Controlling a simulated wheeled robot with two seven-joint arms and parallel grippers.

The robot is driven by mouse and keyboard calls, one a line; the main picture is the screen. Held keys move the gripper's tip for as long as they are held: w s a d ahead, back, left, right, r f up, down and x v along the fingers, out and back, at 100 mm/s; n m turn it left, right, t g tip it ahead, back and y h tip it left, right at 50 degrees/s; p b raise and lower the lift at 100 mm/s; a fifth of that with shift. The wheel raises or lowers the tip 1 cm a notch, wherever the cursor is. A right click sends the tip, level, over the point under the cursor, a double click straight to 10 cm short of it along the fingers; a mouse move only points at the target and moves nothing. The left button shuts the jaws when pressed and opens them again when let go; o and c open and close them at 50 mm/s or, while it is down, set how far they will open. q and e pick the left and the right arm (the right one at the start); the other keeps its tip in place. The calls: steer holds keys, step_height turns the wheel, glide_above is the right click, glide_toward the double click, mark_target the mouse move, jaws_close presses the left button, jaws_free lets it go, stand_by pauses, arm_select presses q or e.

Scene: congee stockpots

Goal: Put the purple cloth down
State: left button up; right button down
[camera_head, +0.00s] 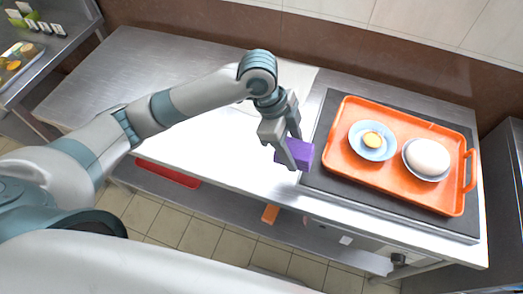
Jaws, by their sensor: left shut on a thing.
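The purple cloth (298,154) looks like a small folded block in the camera_head view, right of the middle. My left gripper (287,152) is shut on it, with one finger in front of the cloth. The cloth is by the left edge of the dark board under the orange tray. I cannot tell whether it touches the worktop or hangs above it. My right gripper is not in view.
An orange tray (341,165) with a blue bowl (362,151) and a bowl of something white (428,158) stands on the dark board (325,183). The steel worktop (240,165) is clear left of the cloth. A red tray (167,173) lies on the lower shelf.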

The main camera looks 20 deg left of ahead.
arm_select(q)
steer(key=p, duration=0.2)
glide_above(266, 159)
steer(key=a, duration=0.2)
steer(key=f, duration=0.6)
steer(key=shift+w+d, duration=0.1)
steer(key=shift+d, duration=0.1)
steer(key=shift+f+p, duration=0.9)
steer(key=shift+f, duration=1.15)
steer(key=shift+f, duration=0.15)
steer(key=o, duration=1)
